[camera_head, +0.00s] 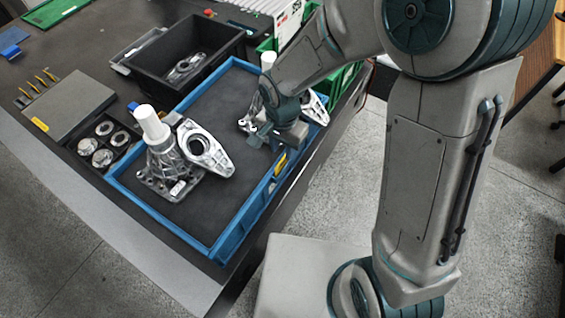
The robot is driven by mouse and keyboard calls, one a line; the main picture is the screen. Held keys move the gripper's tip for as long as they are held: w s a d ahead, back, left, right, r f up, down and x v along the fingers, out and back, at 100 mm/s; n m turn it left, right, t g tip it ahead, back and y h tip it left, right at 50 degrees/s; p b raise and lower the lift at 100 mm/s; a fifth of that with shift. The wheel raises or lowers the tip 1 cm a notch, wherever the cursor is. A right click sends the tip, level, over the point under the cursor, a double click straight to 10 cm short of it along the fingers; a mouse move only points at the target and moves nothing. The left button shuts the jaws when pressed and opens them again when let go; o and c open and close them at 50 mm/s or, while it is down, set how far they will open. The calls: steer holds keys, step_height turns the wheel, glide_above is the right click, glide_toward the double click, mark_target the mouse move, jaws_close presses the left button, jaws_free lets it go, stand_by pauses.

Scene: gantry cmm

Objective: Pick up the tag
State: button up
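I cannot tell for sure which piece is the tag. A small white label (178,187) lies at the foot of the left metal casting (160,168), inside the blue tray (190,241). A small yellow piece (280,164) shows at the tray's right edge, just below my gripper. My gripper (262,140) points down over the right side of the tray, in front of a second metal casting (314,108). Its fingers are small and partly hidden by its own body, so I cannot see whether they are open or hold anything.
A black bin (215,62) with a metal part stands behind the tray. Green crates (345,80) stand behind my arm. A grey plate (72,108) with a yellow label and several round metal parts lie left of the tray. The tray's middle floor is bare.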

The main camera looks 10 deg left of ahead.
mark_target(282, 159)
steer(key=shift+f+p, duration=0.65)
steer(key=shift+f, duration=2)
jaws_close()
